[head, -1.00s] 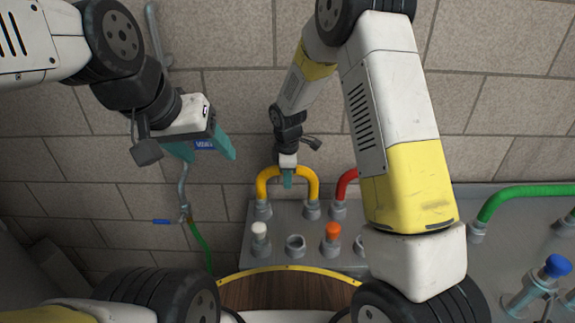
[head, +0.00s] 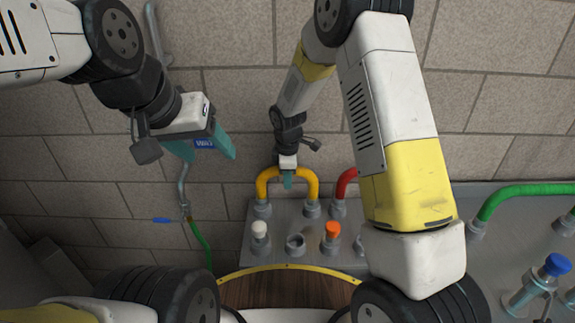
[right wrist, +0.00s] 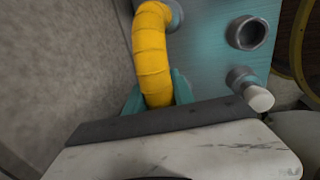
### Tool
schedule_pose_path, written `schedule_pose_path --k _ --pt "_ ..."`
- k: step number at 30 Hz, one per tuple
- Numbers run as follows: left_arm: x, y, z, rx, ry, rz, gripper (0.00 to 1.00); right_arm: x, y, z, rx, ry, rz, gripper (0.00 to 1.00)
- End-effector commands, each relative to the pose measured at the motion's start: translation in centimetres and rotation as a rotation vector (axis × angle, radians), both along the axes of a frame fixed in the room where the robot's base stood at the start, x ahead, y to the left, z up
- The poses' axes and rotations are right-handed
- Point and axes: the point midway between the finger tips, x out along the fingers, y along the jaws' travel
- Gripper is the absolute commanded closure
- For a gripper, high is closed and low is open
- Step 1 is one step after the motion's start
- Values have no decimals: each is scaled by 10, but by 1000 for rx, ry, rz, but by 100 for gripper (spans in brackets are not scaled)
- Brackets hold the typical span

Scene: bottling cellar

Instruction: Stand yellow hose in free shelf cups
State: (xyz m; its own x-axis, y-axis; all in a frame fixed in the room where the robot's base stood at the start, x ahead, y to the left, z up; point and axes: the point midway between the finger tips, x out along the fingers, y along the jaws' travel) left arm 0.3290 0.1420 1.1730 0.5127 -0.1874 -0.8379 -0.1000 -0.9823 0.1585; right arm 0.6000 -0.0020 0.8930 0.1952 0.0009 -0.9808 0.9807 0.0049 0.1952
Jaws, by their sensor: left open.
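The yellow hose (head: 304,175) is an upside-down U on the grey shelf (head: 250,255), against the wall. Its two ends stand in grey cups, the left cup (head: 263,210) and the right cup (head: 312,210). My right gripper (head: 287,181) is at the top of the bend. In the right wrist view its teal fingers (right wrist: 158,97) lie on both sides of the yellow hose (right wrist: 152,55) and appear to touch it. My left gripper (head: 200,152) is open and empty, in the air before the wall. An empty cup (head: 296,244) stands in the front row.
A white-capped fitting (head: 260,233) and an orange-capped fitting (head: 333,233) flank the empty cup. A red hose (head: 346,184) is partly hidden by my right arm. A green hose (head: 515,194) and a blue-capped valve (head: 557,265) are at the right. A barrel rim (head: 285,270) is in front.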

Motion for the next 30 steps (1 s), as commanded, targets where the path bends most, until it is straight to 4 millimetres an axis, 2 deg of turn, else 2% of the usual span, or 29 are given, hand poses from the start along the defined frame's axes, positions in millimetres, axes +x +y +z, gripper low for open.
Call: schedule_pose_path --k 1,4,14,17,24,30 --pt "0 0 0 0 0 0 38 0 0 1 1 -1 0 62" --pt "0 0 0 0 0 0 38 0 0 1 0 -1 0 45" --pt "0 0 0 0 0 0 38 -1 0 2 0 1 0 45" --pt "0 0 0 0 0 0 38 -2 0 12 0 0 0 45" --pt "0 0 0 0 0 0 38 -10 0 53 2 -3 0 45" --pt "0 0 0 0 0 0 38 -15 -1 75 2 -2 -4 45"
